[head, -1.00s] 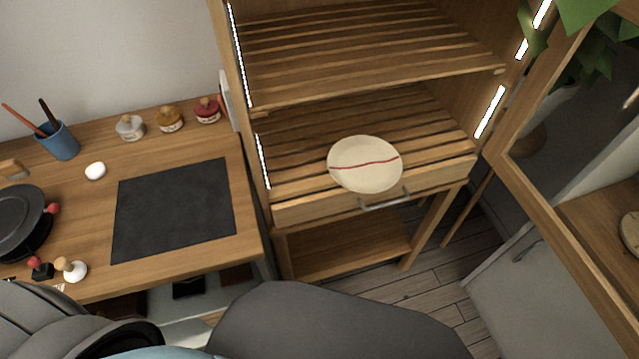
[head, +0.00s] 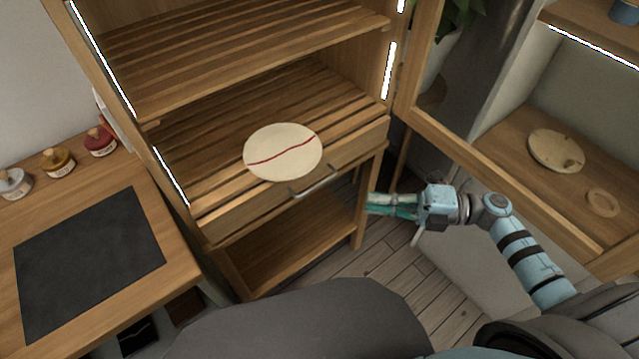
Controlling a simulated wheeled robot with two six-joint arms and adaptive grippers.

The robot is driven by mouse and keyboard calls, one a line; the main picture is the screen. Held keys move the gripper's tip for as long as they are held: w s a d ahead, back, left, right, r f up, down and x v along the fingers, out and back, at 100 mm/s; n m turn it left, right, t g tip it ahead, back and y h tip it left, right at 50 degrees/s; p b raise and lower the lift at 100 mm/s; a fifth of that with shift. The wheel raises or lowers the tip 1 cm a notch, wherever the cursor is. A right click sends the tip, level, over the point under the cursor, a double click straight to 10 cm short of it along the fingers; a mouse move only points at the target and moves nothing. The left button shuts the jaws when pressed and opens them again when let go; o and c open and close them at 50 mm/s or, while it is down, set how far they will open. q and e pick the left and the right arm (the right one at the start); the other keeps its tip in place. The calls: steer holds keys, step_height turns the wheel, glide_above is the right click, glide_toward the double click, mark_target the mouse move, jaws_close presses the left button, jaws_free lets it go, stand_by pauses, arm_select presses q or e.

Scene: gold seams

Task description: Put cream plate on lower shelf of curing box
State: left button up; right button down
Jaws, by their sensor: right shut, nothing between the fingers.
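The cream plate (head: 283,152) with a thin red seam lies flat at the front of the lower slatted shelf (head: 185,160) of the wooden curing box (head: 230,222). Its near rim reaches over the box's front edge, above the drawer handle. The plate is free of any gripper. My right gripper (head: 372,204) is shut and empty, to the right of and lower in the picture than the plate, beside the box's front right leg. My left gripper is out of view.
The framed door (head: 480,165) stands open at the right. Behind it, a cabinet holds a round board (head: 556,150) and a small ring (head: 602,202). A worktop at the left has a dark mat (head: 88,262) and several jars. The upper shelf (head: 240,65) is empty.

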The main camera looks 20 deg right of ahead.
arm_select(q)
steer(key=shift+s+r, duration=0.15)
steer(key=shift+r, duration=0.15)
arm_select(e)
steer(key=w+a, duration=0.7)
steer(key=a, duration=0.2)
steer(key=shift+w+a, duration=0.35)
steer(key=shift+a, duration=0.05)
